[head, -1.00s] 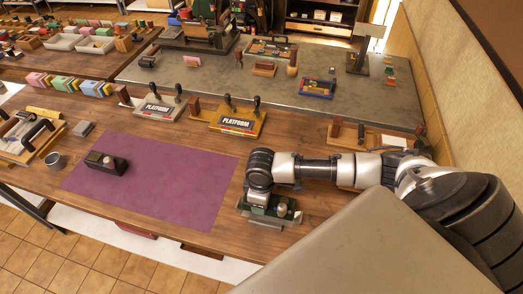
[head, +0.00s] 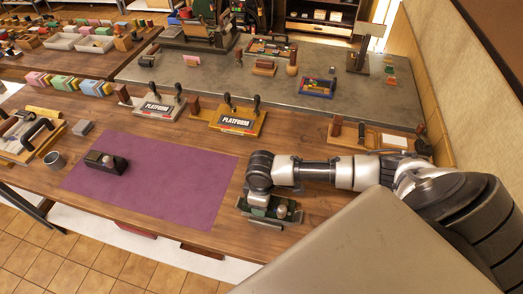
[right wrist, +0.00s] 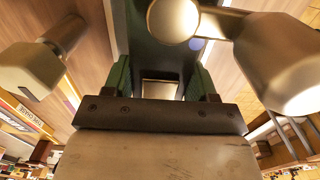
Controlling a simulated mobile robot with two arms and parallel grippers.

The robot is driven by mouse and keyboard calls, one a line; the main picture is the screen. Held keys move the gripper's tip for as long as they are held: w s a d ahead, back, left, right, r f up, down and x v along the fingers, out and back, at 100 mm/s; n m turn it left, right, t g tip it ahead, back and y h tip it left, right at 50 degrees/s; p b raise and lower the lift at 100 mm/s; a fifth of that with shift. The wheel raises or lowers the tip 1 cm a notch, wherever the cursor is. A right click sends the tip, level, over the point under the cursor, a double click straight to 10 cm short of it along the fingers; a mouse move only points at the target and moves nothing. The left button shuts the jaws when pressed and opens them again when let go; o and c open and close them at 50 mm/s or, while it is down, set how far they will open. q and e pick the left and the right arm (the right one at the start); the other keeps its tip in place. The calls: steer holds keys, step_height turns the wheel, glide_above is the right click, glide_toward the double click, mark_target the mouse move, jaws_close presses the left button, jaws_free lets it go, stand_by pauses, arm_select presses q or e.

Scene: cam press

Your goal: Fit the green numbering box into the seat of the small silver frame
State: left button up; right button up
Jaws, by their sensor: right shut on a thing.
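My right gripper (head: 258,200) points down at the right part of the wooden table and is shut on the green numbering box (head: 257,198). The small silver frame (head: 266,222) lies directly under and around the box. Its metal parts, such as a rounded silver knob (right wrist: 284,62), flank the box in the right wrist view. The gripper hides much of the frame's seat, so I cannot tell whether the box is fully down in it. My left gripper is out of view.
A purple mat (head: 150,185) with a dark block (head: 106,163) lies to the left. A wooden holder (head: 372,141) is near the right arm. Bare table lies between mat and frame.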

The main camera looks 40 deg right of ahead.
steer(key=shift+f, duration=0.75)
steer(key=o, duration=1.3)
step_height(320, 180, up, 11)
steer(key=shift+f+b, duration=0.1)
steer(key=shift+b, duration=0.95)
